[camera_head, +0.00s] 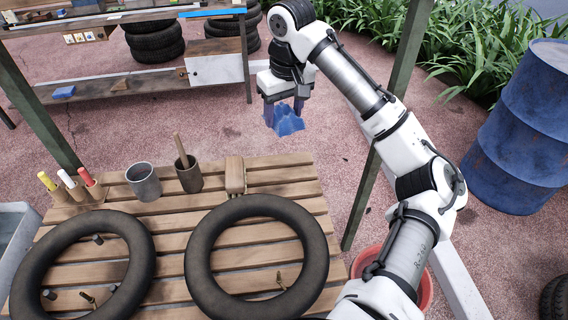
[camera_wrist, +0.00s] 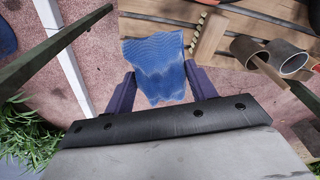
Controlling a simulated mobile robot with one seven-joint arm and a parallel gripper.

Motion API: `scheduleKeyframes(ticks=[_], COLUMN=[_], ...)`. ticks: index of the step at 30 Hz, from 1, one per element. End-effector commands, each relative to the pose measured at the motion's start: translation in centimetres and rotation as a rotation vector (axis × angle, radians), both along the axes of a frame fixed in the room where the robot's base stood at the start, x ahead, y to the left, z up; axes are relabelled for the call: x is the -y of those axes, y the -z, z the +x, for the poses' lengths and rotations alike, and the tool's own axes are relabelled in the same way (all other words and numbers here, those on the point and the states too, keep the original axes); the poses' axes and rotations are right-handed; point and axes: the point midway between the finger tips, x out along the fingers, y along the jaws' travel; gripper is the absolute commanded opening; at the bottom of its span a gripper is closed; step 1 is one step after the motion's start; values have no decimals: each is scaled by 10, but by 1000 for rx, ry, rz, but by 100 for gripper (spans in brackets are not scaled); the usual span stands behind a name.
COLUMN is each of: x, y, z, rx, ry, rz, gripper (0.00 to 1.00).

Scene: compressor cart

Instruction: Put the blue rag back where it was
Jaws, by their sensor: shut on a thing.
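The blue rag (camera_head: 288,122) hangs crumpled below my gripper (camera_head: 283,103). My gripper is shut on it and holds it in the air beyond the far edge of the slatted wooden table (camera_head: 285,176). In the wrist view the rag (camera_wrist: 154,62) spreads between the two dark fingers of my gripper (camera_wrist: 161,82), with its lower part hanging free. I cannot tell its exact height above the pinkish ground.
A green post (camera_head: 385,130) stands close by my arm. A red bucket (camera_head: 426,292) and blue barrel (camera_head: 520,130) stand right.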

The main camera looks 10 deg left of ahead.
Motion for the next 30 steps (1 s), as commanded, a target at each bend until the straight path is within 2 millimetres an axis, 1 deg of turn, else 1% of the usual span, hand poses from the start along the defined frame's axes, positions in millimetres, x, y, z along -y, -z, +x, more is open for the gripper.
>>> scheduleKeyframes(ticks=[2,5,8,18,21,24,30], x=[0,0,0,-1,0,0,0], y=[1,10,30,116,136,148,161], z=[0,0,-1,-2,-1,-1,0], rx=[0,-3,-6,-6,-5,-2,-1], ry=[0,0,-1,0,0,1,1], rz=[0,1,3,4,4,1,-1], gripper=[38,38,38,38,38,38,38])
